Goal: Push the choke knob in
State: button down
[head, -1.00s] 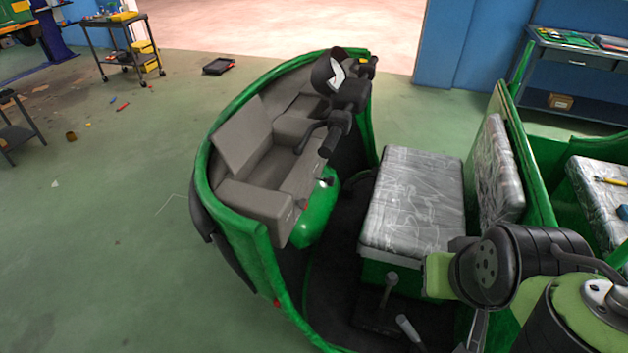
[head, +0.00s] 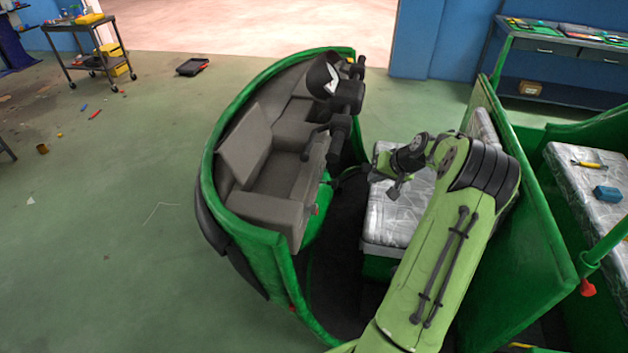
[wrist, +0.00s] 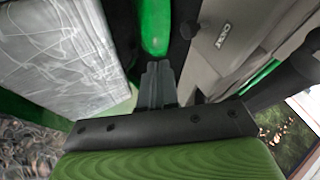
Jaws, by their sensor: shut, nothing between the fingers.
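In the head view my gripper (head: 340,182) reaches left past the seat toward the dash (head: 300,185); the knob cannot be made out there.
The plastic-wrapped seat (head: 395,220) lies under my arm, also at left in the wrist view (wrist: 65,50). The handlebar (head: 345,100) stands above the dash. A green partition (head: 525,235) rises close to the right of my arm. The floor at left is mostly open.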

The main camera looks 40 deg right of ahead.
aim_at(335, 182)
jog(key=shift+f, duration=0.1)
jog(key=w+a+f, duration=0.2)
jog(key=w+f, duration=0.6)
jog(key=w, duration=0.1)
jog(key=shift+a, duration=0.2)
dwell(0.3)
jog(key=shift+w+a+b, duration=0.6)
jog(key=shift+w+a, duration=0.45)
jog(key=shift+w, duration=0.2)
